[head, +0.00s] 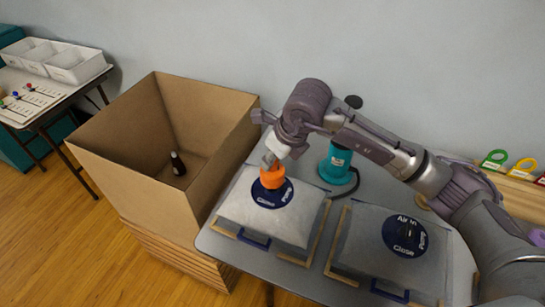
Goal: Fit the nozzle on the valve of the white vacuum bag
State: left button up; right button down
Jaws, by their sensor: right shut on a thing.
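The white vacuum bag (300,222) lies on the grey table, a wooden strip along each side and a blue clip at its front. A round dark blue valve label (283,198) with white lettering is on its top. My right gripper (273,158) points down and is shut on the orange nozzle (271,179). The nozzle is over the back part of the label and hides the valve's centre. I cannot tell whether it touches or is seated. A teal pump (336,167) with a dark hose stands behind, to the right. My left gripper is not in view.
A greyer bag (362,240) with a similar dark label (404,236) lies to the right. A big open cardboard box (112,178) with a dark bottle (178,164) inside stands left of the table. Coloured rings (495,158) are at the far right.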

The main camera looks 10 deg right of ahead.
aim_at(273, 169)
jog(key=shift+f, duration=0.2)
jog(key=shift+f+b, duration=0.35)
jog(key=shift+b, duration=0.15)
jog(key=shift+f+b, duration=1.55)
jog(key=shift+b, duration=0.05)
jog(key=c, duration=0.8)
grip_release()
jog(key=shift+c, duration=0.2)
jog(key=v, duration=1.2)
